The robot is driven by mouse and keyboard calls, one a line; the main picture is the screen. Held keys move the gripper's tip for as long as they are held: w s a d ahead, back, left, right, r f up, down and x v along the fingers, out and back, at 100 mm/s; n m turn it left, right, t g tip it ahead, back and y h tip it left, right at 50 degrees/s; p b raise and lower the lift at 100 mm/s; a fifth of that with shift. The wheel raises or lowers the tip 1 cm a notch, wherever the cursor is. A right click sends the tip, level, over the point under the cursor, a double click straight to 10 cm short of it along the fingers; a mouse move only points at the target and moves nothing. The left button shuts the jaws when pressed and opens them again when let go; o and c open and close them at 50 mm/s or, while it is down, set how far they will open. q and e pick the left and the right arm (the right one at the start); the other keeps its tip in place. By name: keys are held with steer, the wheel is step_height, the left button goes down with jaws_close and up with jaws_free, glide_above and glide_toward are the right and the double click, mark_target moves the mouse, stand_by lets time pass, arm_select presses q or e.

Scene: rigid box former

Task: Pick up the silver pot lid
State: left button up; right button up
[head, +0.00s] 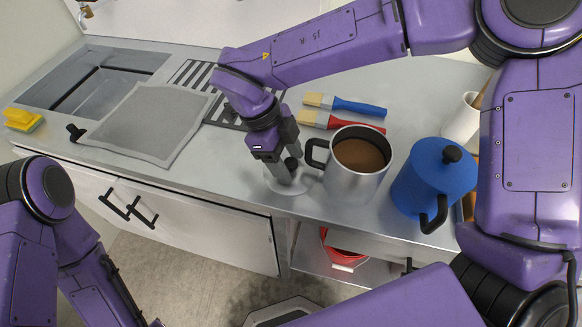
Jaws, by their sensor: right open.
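The silver pot lid (300,187) lies flat on the steel counter, left of the silver pot. It is a pale disc with a dark knob, partly hidden by my right gripper. My right gripper (287,167) points down over the lid with its jaws open, and its fingers are at the knob. I cannot tell whether they touch it. The silver pot (350,185) stands upright and uncovered, with brown contents and a black handle on its left. My left arm shows at the lower left, but its gripper is out of view.
A blue pot (432,185) with a lid stands right of the silver pot. A red brush (345,123) and a blue brush (355,106) lie behind it. A grey mat (150,122), a sink (95,85) and a yellow sponge (22,119) are at the left.

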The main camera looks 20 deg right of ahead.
jaws_close()
